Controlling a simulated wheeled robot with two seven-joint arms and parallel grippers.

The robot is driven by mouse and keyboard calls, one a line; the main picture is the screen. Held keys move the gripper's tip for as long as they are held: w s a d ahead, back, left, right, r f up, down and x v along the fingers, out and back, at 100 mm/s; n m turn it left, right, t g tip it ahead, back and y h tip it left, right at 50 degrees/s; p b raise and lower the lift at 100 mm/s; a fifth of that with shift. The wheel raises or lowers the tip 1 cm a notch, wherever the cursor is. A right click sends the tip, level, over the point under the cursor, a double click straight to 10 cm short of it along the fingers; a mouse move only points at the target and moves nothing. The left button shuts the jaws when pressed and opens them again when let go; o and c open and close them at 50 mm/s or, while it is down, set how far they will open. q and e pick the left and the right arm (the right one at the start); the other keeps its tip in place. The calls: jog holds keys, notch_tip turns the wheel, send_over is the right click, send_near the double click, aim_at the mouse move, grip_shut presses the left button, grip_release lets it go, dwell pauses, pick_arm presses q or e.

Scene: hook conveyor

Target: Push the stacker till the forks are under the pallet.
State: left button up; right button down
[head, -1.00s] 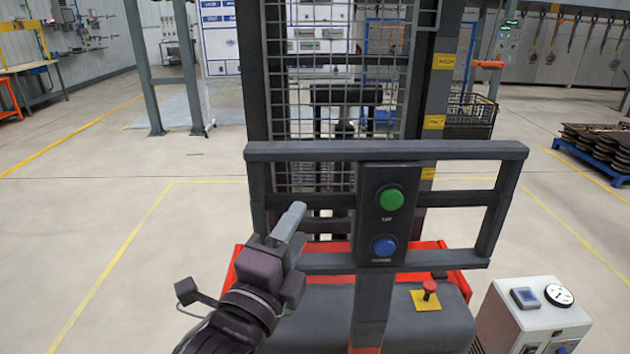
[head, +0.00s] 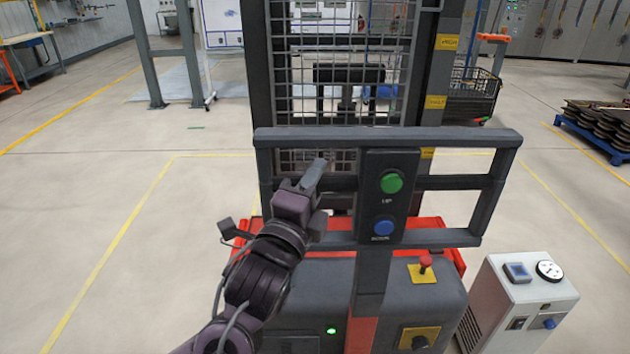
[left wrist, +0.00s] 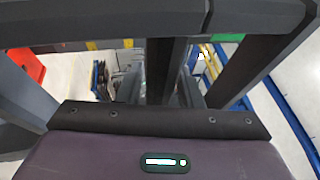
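The stacker (head: 400,285) stands right in front of me, with a grey and red body, a dark mesh mast and a grey push frame (head: 300,137). A panel with a green and a blue button sits on the frame. My left gripper (head: 316,172) is in the left opening of the frame, just below the top bar and left of the panel. Contact with the bar is unclear, and so is its finger opening. Frame bars fill the top of the left wrist view. The forks are hidden behind the stacker. A blue pallet (head: 598,147) with dark parts lies at the right; whether it is the task's pallet is unclear.
A white box (head: 525,300) with a gauge and switches is at the lower right, beside the stacker. A black mesh basket (head: 470,100) is beyond the mast. A grey post frame (head: 147,55) stands at the back left. Yellow-lined floor on the left is clear.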

pick_arm(q)
grip_shut()
jog(key=shift+w, duration=0.15)
